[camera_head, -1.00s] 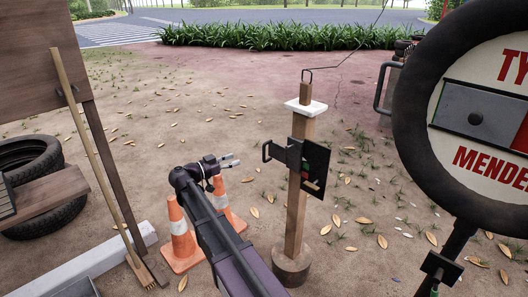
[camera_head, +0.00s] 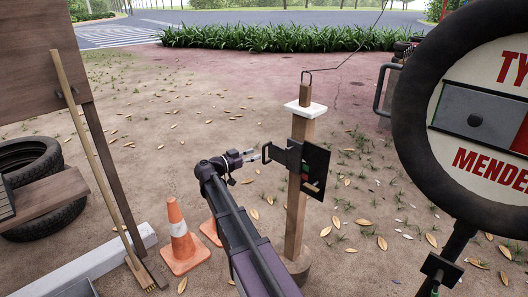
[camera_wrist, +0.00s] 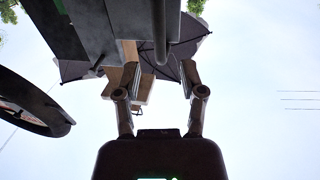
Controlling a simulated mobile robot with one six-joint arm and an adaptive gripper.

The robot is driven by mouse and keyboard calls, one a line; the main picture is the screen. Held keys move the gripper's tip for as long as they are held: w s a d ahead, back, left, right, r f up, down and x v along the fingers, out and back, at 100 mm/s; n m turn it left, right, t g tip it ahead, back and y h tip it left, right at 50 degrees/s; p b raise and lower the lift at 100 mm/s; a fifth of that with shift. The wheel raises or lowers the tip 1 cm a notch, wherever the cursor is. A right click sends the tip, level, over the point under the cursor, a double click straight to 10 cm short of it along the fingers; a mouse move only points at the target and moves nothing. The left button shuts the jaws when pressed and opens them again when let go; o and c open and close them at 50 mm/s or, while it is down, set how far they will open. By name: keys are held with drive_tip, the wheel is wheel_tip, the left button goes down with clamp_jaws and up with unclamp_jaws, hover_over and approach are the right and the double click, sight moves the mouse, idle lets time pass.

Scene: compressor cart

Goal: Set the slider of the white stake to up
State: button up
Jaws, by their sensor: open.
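The white stake is a wooden post (camera_head: 297,215) with a white cap (camera_head: 305,108). A dark flat plate (camera_head: 316,166) with small red and green marks is on its right side. A dark bracket (camera_head: 287,155) crosses the post and ends at the left in a loop handle (camera_head: 266,152), which I take as the slider's handle. My gripper (camera_head: 250,155) is just left of this handle, at about its height. In the wrist view my gripper (camera_wrist: 157,78) is open, its fingers apart, with a dark vertical bar (camera_wrist: 160,30) beyond the gap. Contact cannot be told.
Orange cones (camera_head: 180,238) stand left of my arm. A round black-rimmed sign (camera_head: 408,120) stands close at the right. A broom (camera_head: 90,150) leans on a wooden board (camera_head: 35,60) at the left, near tyres (camera_head: 62,215). Leaf-strewn ground between them is free.

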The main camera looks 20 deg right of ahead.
sight(264, 149)
drive_tip(key=shift+w+d, duration=0.2)
drive_tip(key=shift+d, duration=1.05)
drive_tip(key=shift+w+d, duration=0.2)
drive_tip(key=shift+d, duration=1.05)
clamp_jaws()
